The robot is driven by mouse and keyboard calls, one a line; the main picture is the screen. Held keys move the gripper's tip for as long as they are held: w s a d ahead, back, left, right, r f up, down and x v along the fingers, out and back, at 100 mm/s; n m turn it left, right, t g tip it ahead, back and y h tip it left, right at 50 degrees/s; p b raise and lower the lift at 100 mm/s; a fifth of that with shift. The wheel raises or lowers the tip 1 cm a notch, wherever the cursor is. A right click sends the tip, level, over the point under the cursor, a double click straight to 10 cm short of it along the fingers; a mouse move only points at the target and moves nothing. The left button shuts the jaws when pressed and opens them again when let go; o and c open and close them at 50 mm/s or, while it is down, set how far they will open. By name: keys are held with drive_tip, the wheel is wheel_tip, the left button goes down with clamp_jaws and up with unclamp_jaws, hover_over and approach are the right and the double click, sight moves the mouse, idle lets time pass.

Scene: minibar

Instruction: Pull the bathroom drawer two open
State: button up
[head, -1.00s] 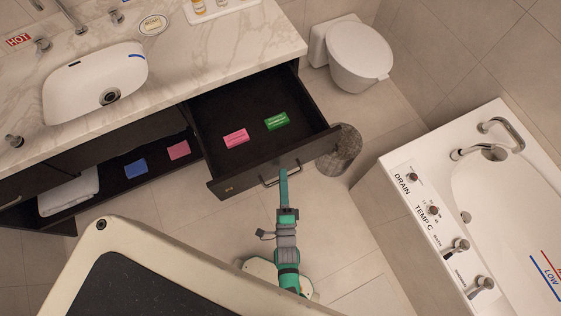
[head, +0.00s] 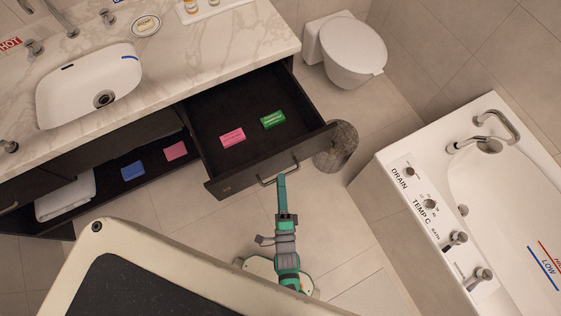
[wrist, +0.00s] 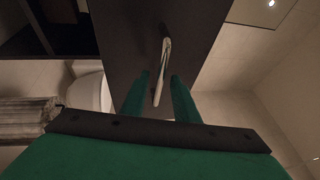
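A dark drawer (head: 222,186) under the marble counter stands well open, with a pink box (head: 232,137) and a green box (head: 273,120) inside. Its front carries a thin metal bar handle (head: 266,184), which also shows in the wrist view (wrist: 162,72). My gripper (head: 282,177) is at the handle, in front of the drawer face. In the wrist view its two green fingers (wrist: 160,98) are apart, one on each side of the handle, with gaps visible. I cannot tell from the labels which drawer is number two.
A lower open compartment (head: 104,192) at left holds a white towel (head: 66,197), a blue box (head: 133,171) and a pink box (head: 176,151). A toilet (head: 345,50) and round bin (head: 337,146) stand right of the drawer. A bathtub (head: 390,158) lies at right.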

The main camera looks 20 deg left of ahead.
drive_tip(key=v, duration=0.8)
drive_tip(key=shift+s, duration=0.3)
drive_tip(key=shift+d+f, duration=0.1)
drive_tip(key=s+d+r+n+g+h, duration=0.1)
drive_tip(key=s+d+r+n+h, duration=0.2)
drive_tip(key=r+n, duration=0.4)
drive_tip(key=s+d+r+n+g+h, duration=0.1)
drive_tip(key=s+d+r+n+h, duration=0.2)
drive_tip(key=r, duration=0.8)
drive_tip(key=n+h, duration=0.2)
drive_tip(key=n, duration=0.1)
drive_tip(key=shift+s+d+n+g, duration=0.2)
drive_tip(key=shift+n+g, duration=0.2)
drive_tip(key=shift+w+a, duration=0.1)
